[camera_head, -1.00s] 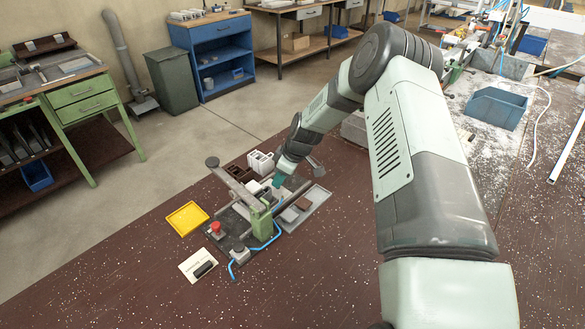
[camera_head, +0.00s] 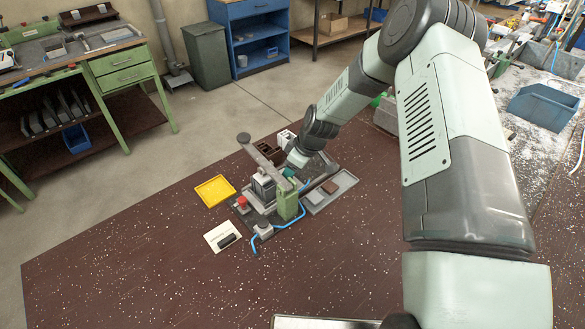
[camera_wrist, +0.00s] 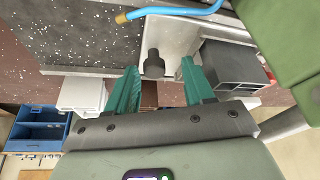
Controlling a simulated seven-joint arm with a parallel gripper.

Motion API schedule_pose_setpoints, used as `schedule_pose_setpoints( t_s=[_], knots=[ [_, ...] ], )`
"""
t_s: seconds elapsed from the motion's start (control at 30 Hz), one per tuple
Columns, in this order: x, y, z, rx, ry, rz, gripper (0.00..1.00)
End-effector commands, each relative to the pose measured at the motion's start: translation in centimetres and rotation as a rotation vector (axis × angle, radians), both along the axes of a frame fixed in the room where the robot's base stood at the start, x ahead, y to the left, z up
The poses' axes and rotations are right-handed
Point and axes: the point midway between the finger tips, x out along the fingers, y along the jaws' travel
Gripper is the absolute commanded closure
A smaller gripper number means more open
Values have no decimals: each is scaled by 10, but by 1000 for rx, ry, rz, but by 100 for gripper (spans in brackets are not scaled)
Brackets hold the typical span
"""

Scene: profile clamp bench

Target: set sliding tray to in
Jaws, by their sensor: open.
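The sliding tray, a light grey channel (camera_wrist: 175,38), shows in the wrist view with a dark round knob (camera_wrist: 153,64) standing at its near end. My gripper (camera_wrist: 160,68) has its two teal fingers apart, one on each side of the knob; I cannot tell whether either finger touches it. A grey block (camera_wrist: 232,64) is beside the tray on the right. In the head view my gripper (camera_head: 291,174) is low at the clamp fixture, behind its green post (camera_head: 287,206). The tray and knob are mostly hidden there.
A grey block (camera_head: 263,188) stands beside the post, under a long clamp bar (camera_head: 262,155). A red button (camera_head: 241,202), blue hose (camera_head: 281,229), yellow tray (camera_head: 214,191) and grey parts tray (camera_head: 340,187) surround the fixture. The bench front is mostly clear.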

Motion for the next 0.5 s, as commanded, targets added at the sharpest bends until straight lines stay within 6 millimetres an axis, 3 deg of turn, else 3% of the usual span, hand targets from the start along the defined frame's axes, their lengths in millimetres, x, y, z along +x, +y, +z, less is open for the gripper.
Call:
schedule_pose_setpoints(
  t_s=[0.27, 0.5],
  knots=[
    [0, -7, 15, -1, -4, -3, 48],
    [-8, -24, 60, -1, -4, -3, 48]
  ],
)
